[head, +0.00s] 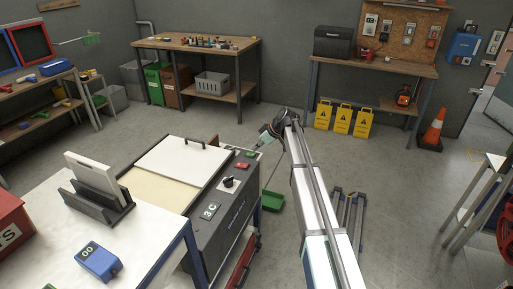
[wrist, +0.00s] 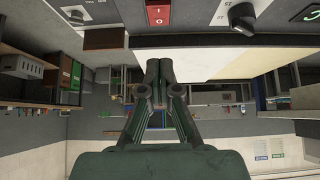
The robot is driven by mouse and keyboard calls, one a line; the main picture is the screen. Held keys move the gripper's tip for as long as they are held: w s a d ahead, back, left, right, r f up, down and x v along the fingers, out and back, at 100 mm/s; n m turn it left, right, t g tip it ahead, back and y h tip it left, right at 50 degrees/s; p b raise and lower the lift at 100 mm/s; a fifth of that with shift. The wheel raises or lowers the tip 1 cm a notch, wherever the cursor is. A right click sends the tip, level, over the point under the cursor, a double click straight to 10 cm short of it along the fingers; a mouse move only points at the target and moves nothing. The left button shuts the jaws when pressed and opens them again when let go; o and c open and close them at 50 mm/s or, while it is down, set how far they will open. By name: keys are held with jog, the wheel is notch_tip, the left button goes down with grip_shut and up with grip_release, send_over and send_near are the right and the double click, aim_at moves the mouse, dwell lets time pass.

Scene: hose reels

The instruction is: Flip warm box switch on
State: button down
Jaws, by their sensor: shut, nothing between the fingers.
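The warm box (head: 222,222) is a dark grey cabinet with a white lid and a black handle on top. Its sloped panel carries a red rocker switch (head: 243,166), a black knob (head: 228,182) and a small green part (head: 250,154). In the wrist view the red switch (wrist: 157,14), marked I and O, is at the top edge, with the knob (wrist: 242,17) to its right. My gripper (wrist: 159,64) is shut and empty, below the switch in that view and apart from it. In the head view my gripper (head: 264,140) is near the panel's far end; its fingertips are unclear.
A white table (head: 50,240) with a tablet stand (head: 98,200) and a blue device (head: 98,261) adjoins the box at left. A green bin (head: 273,201) stands on the floor beside the box. Workbenches line the back wall.

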jog(key=p, duration=0.2)
send_over(244, 165)
jog(key=d, duration=0.2)
jog(key=f, duration=0.5)
jog(key=shift+s+a, duration=0.1)
jog(key=shift+s, duration=0.3)
notch_tip(244, 165, down, 3)
jog(key=shift+f+p, duration=0.15)
jog(key=shift+p, duration=0.65)
jog(key=shift+s+f, duration=0.1)
jog(key=shift+f, duration=0.65)
